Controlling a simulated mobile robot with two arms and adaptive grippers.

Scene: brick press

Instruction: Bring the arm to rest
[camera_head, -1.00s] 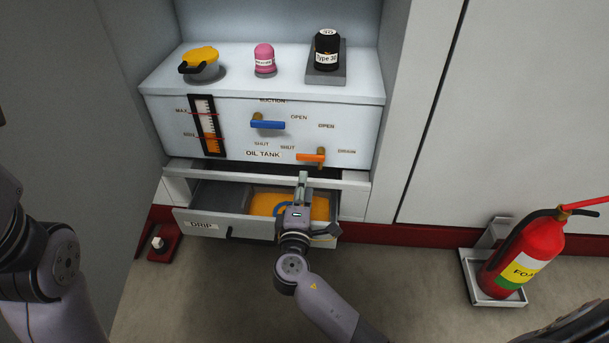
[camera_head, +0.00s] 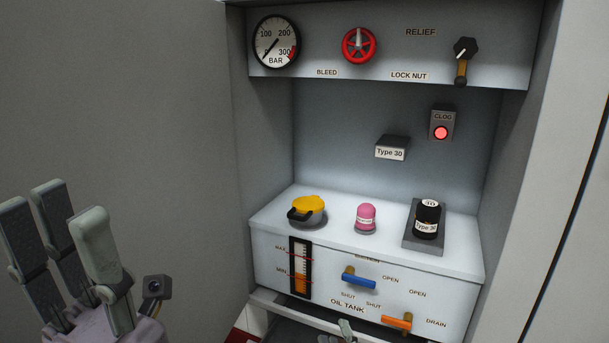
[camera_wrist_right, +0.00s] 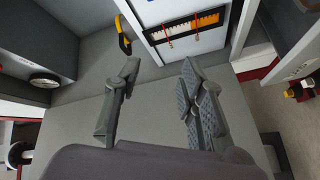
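My left gripper (camera_head: 62,205) is raised at the lower left of the head view. Its grey fingers stand apart with nothing between them, in front of the plain grey wall. Only a small part of my right gripper (camera_head: 346,328) shows at the bottom edge of the head view, below the oil tank front. In the right wrist view my right gripper (camera_wrist_right: 160,78) has its fingers spread and holds nothing. The rest of the right arm is hidden below the head view.
The oil tank (camera_head: 267,262) carries a blue handle (camera_head: 359,281) and an orange handle (camera_head: 396,321). On top are a yellow-lidded filler (camera_head: 307,207), a pink container (camera_head: 365,216) and a black container (camera_head: 428,217). Above are a gauge (camera_head: 277,42), red wheel (camera_head: 359,45) and lit red lamp (camera_head: 441,133).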

